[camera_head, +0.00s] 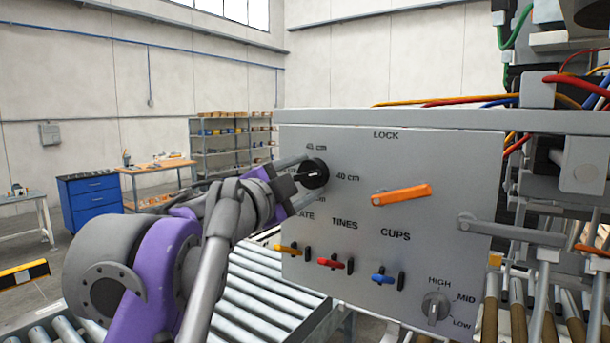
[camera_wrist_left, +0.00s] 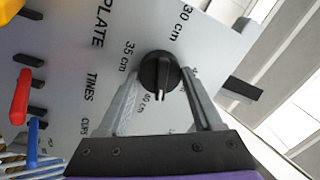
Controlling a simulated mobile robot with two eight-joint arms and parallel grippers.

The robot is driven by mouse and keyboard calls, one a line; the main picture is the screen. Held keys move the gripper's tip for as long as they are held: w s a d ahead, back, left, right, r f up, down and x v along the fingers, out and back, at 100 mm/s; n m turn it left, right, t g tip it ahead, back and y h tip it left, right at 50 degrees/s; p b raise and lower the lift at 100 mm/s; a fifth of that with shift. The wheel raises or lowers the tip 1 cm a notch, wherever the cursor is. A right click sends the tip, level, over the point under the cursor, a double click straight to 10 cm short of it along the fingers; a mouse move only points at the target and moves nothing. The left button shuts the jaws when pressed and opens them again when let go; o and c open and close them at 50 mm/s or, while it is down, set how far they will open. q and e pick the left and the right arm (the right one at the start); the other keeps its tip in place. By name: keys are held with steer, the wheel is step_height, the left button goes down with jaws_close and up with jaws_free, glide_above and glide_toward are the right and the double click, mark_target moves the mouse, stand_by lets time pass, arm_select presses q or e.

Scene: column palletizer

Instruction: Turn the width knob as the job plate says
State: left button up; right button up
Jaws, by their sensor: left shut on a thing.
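The width knob (camera_head: 314,174) is a round black dial on the upper left of the grey panel, with a white pointer line. It also shows in the left wrist view (camera_wrist_left: 159,71), where the pointer faces the 40 cm label. My left gripper (camera_head: 296,176) reaches in from the left and is shut on the knob, one finger on each side, as the wrist view (camera_wrist_left: 162,85) shows. My right gripper is out of view. I see no readable job plate.
An orange lock handle (camera_head: 401,195) sits right of the knob. Below are yellow (camera_head: 287,249), red (camera_head: 331,263) and blue (camera_head: 383,279) levers, and a grey HIGH/MID/LOW knob (camera_head: 436,306). A roller conveyor (camera_head: 262,303) runs beneath. Cables and machinery crowd the right.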

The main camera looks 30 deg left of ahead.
arm_select(q)
steer(key=shift+m, duration=1.6)
steer(key=o, duration=1.4)
steer(key=shift+h, duration=0.3)
steer(key=shift+c, duration=0.2)
